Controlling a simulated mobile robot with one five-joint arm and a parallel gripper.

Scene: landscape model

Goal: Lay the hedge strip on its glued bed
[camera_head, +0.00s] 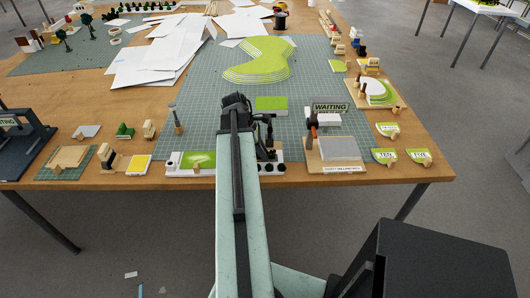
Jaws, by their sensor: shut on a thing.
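My arm reaches forward from the bottom centre. My gripper (267,152) is at its far end, over the front edge of the table and partly covered by my own arm. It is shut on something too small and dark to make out. A flat green rectangle (271,103) lies on the cutting mat just beyond the gripper. A white tray with a green top and a wooden knob (196,162) lies at the front edge, left of my arm. I cannot tell for sure which piece is the hedge strip or which is its glued bed.
A stepped green hill (262,62) stands farther back on the mat (210,85). Several green tabs lie at far right, and white papers (155,50) at back left.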

